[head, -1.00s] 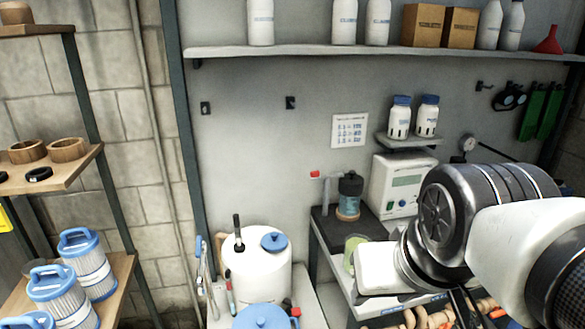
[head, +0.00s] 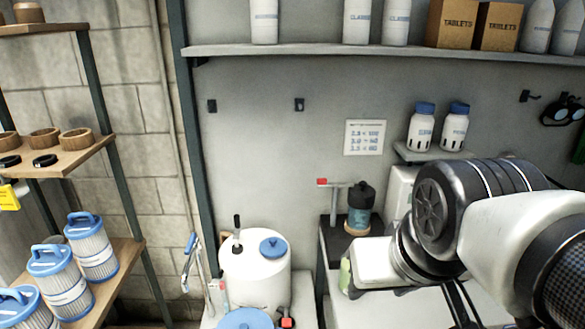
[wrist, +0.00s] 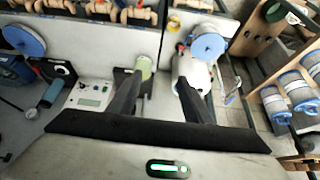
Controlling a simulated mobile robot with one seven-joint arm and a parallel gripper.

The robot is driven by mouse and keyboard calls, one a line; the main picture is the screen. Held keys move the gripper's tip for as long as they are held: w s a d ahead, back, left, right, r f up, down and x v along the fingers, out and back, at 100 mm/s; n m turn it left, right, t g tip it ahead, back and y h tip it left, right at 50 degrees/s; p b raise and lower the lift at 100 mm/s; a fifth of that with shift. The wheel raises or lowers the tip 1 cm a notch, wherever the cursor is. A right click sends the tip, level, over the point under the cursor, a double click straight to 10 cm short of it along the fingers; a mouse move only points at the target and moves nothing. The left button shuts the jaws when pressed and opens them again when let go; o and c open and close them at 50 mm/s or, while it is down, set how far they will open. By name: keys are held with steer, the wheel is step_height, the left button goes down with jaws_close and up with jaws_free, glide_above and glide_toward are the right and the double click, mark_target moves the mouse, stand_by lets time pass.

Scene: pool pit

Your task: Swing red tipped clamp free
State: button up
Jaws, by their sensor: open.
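The red tipped clamp (head: 335,198) stands on a dark block at the back of the bench in the head view. Its grey post is upright, and a short arm with a red tip (head: 322,183) points left. A dark-capped bottle (head: 359,210) with a blue-grey body stands just to the right of the post. My gripper (wrist: 160,90) is open and empty in the wrist view, its two dark fingers apart above the bench area. I cannot pick out the clamp in the wrist view. In the head view my arm is right of the clamp, apart from it.
A white tank (head: 255,278) with a blue cap stands left of the bench. Blue-topped filters (head: 92,248) fill the left shelf. A small shelf with two white bottles (head: 421,128) hangs above my arm. A white box with a display (wrist: 90,94) shows in the wrist view.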

steer(key=w+d+f+t, duration=0.1)
steer(key=w+f+t, duration=0.1)
steer(key=w, duration=1)
steer(key=t+p, duration=0.1)
steer(key=t, duration=0.9)
glide_toward(322, 180)
steer(key=w+p, duration=0.2)
steer(key=w, duration=0.6)
steer(key=shift+f+p, duration=0.1)
steer(key=shift+p, duration=0.25)
steer(key=c, duration=1.1)
steer(key=shift+o, duration=0.2)
steer(key=shift+d, duration=0.1)
steer(key=shift+b, duration=0.35)
